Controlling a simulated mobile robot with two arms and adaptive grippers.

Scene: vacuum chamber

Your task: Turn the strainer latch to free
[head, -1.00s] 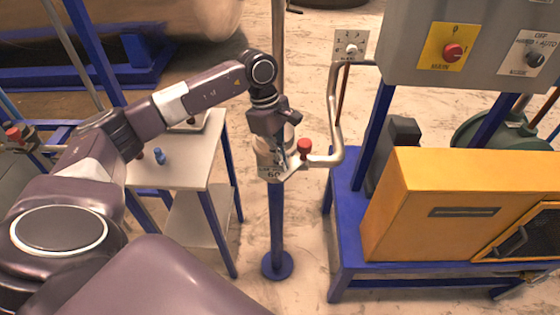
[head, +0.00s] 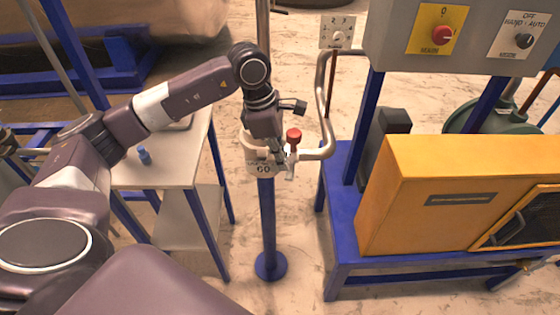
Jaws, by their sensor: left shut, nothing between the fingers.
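The strainer (head: 256,152) is a pale metal body with a label reading 60, on top of a blue post. A red knob (head: 294,135) stands on the short pipe at its right. A small light metal piece (head: 291,167) shows just below the knob; I cannot tell for certain whether it is the latch. My left gripper (head: 279,160) points down in front of the strainer, just left of the red knob. Its fingers are shut with nothing between them, and it hides part of the strainer. Whether the fingertips touch the metal piece is unclear. My right gripper is not in view.
A bent pipe (head: 322,95) rises right of the strainer. An orange cabinet (head: 465,185) sits on a blue frame at the right, below a grey switch panel (head: 400,40). A pale side table (head: 165,172) with a small blue item (head: 145,156) stands at the left.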

